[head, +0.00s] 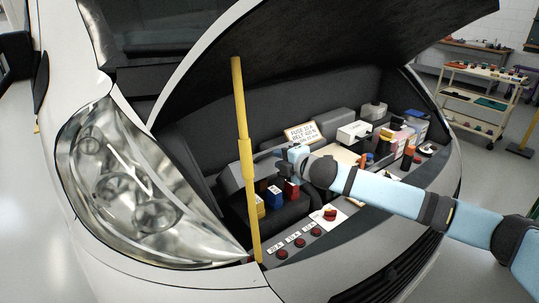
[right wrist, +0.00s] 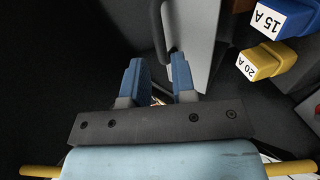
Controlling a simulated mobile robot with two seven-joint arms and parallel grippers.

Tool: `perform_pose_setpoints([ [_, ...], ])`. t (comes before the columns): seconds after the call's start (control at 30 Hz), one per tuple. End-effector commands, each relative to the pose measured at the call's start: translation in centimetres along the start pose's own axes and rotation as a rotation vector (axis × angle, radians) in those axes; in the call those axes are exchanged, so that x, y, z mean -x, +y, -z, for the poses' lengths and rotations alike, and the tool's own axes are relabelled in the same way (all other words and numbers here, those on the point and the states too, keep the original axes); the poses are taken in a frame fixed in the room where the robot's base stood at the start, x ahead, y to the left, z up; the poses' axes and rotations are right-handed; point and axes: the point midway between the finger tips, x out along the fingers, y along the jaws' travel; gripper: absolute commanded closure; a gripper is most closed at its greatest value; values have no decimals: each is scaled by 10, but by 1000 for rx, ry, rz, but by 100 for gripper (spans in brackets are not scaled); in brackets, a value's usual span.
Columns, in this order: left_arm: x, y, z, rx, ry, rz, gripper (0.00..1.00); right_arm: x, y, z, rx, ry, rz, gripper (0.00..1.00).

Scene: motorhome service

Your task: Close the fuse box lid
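The fuse box (head: 283,211) is a dark box in the engine bay, with yellow, blue and red fuses in it. Its grey lid (head: 234,180) stands raised behind the fuses, partly hidden by the yellow prop rod. My right gripper (head: 278,153) is at the upper edge of the lid, above the fuses. In the right wrist view its two blue fingers (right wrist: 158,78) are apart, with a gap between them. The grey lid panel (right wrist: 200,38) and a dark bar lie just beyond the fingertips; I cannot tell whether they touch. My left gripper is out of view.
The yellow prop rod (head: 243,150) stands upright left of my gripper, under the raised hood (head: 330,55). A label card (head: 302,132), a white-topped box (head: 354,131) and several small items crowd the bay. Red knobs (head: 299,243) line the front edge. A shelf cart (head: 480,98) stands behind.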

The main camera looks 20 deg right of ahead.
Motion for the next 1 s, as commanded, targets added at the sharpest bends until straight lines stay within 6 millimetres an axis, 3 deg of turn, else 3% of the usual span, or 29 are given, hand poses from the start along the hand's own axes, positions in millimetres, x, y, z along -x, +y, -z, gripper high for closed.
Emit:
perform_pose_setpoints([
  [0.1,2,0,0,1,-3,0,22,-24,2,0,0,0,-1,75],
  [0.3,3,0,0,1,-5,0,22,-48,0,1,0,1,0,75],
  [0.7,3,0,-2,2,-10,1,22,-55,0,0,1,0,0,75],
  [0.8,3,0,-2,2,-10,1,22,-55,0,0,1,0,0,98],
  [1.0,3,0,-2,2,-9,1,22,-55,-1,0,0,0,0,100],
])
